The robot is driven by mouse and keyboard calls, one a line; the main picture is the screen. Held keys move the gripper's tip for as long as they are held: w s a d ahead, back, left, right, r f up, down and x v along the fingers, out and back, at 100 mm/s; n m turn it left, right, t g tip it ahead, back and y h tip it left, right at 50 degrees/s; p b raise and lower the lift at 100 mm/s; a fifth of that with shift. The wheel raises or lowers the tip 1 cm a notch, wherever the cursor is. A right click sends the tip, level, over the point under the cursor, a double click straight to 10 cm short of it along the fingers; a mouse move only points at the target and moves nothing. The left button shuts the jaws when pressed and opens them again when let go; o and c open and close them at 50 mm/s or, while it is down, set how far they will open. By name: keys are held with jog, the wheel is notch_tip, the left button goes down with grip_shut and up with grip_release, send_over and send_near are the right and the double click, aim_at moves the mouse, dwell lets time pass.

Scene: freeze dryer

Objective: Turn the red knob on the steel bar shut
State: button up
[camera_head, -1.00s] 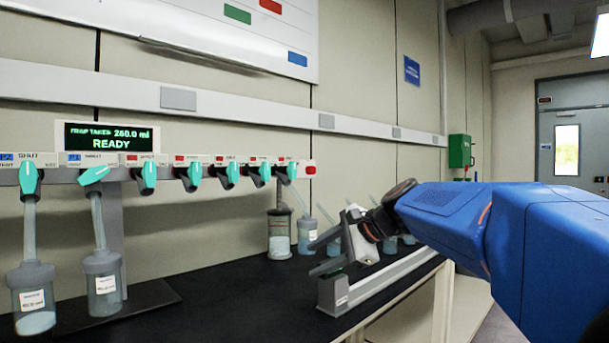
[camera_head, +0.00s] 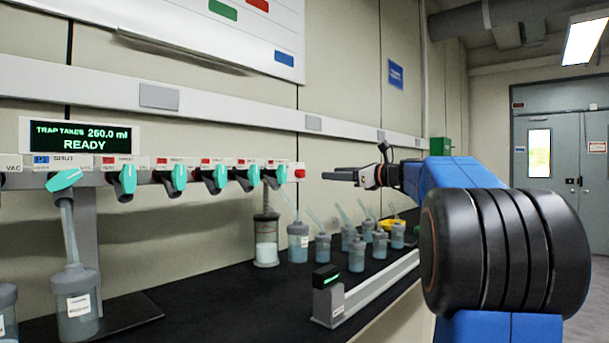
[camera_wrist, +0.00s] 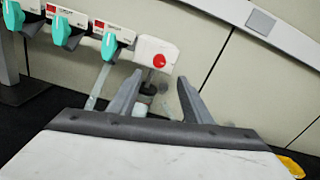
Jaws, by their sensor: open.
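The red knob (camera_head: 300,173) is a small round knob on the right end of the steel bar (camera_head: 140,176), which runs along the wall at the back left. In the wrist view the red knob (camera_wrist: 159,61) sits on the bar's white end block, ahead of the fingers and between their lines. My gripper (camera_head: 335,174) is to the right of the knob at about its height, pointing left at it, with a gap between. In the wrist view my gripper (camera_wrist: 155,90) shows two spread fingers with nothing between them.
Teal valve handles (camera_head: 178,177) line the bar. Several capped flasks (camera_head: 322,245) and a yellow dish (camera_head: 392,223) stand on the black bench. A grey rail (camera_head: 372,290) lies at the front. A display (camera_head: 80,135) reads READY.

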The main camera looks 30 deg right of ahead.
aim_at(303, 173)
jog(key=x, duration=1.3)
jog(key=shift+w+a+f, duration=0.1)
jog(key=shift+w+a, duration=0.05)
jog(key=shift+w, duration=0.15)
jog(key=shift+c, duration=0.7)
jog(key=c, duration=0.9)
